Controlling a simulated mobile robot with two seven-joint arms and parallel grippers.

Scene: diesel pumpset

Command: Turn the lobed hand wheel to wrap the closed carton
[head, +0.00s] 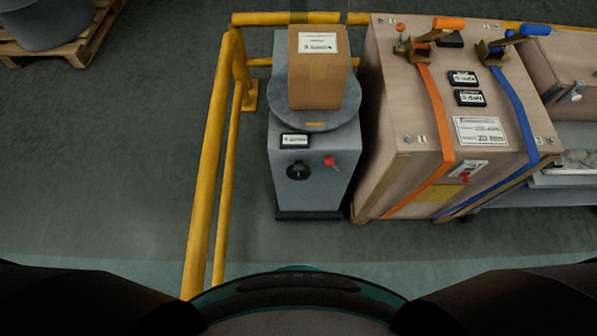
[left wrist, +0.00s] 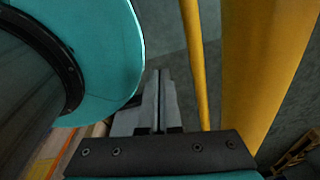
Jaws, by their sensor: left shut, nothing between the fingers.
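The closed brown carton (head: 318,75) stands upright on the round grey turntable (head: 345,112) of a grey pedestal machine (head: 312,196). The dark lobed hand wheel (head: 297,170) is on the machine's front, left of a small red control (head: 329,161) and below a black-and-white label. In the left wrist view my left gripper (left wrist: 160,78) is shut and empty, beside yellow rails. No hand wheel shows there. Neither gripper is visible in the head view, and my right gripper is not seen.
A yellow guard rail (head: 207,185) runs along the machine's left side and behind it. A large wooden crate (head: 400,165) with orange and blue straps stands close on the right. A pallet (head: 85,45) lies far left. Floor in front of the machine is clear.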

